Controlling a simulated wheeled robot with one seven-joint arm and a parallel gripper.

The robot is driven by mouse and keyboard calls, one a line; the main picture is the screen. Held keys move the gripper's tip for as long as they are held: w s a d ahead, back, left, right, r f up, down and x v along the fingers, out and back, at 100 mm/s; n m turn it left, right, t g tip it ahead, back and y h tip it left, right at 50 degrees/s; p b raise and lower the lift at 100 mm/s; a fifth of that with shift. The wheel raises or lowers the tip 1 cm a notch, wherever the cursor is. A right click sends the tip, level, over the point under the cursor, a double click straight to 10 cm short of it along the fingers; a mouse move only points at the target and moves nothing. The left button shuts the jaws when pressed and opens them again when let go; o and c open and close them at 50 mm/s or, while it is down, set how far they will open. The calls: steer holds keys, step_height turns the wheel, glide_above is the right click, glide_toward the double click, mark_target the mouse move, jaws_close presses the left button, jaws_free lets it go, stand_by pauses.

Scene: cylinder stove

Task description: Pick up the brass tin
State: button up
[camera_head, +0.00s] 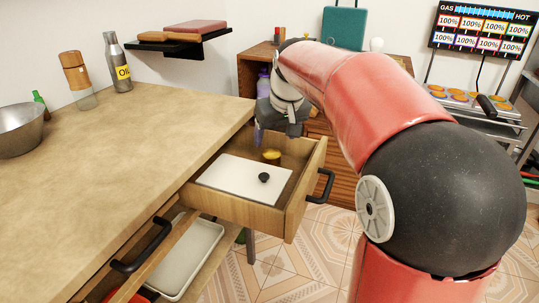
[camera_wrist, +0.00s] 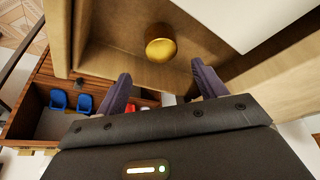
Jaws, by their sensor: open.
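The brass tin (camera_head: 271,155) is a small round yellow-gold thing inside the open drawer (camera_head: 262,215), near its back corner. In the wrist view the brass tin (camera_wrist: 160,48) lies on the drawer floor beside a wooden wall, ahead of the fingertips and roughly centred between them. My gripper (camera_head: 276,138) hangs over the back of the drawer, just above the tin in the picture. In the wrist view my gripper (camera_wrist: 162,84) has its two purple-grey fingers wide apart with nothing between them. No finger appears to touch the tin.
A white panel with a black knob (camera_head: 264,177) lies in the drawer near the tin. The drawer walls stand close around. The wooden counter (camera_head: 130,135) is at the left, and a lower open drawer holds a white tray (camera_head: 190,255). A wooden cabinet (camera_head: 252,72) stands behind.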

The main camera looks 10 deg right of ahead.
mark_target(271, 153)
steer(key=x, duration=0.7)
steer(key=shift+s+a+f, duration=0.1)
steer(key=shift+s+f, duration=0.2)
steer(key=shift+f, duration=0.05)
steer(key=c, duration=1.1)
steer(key=shift+o, duration=0.2)
steer(key=shift+r, duration=0.15)
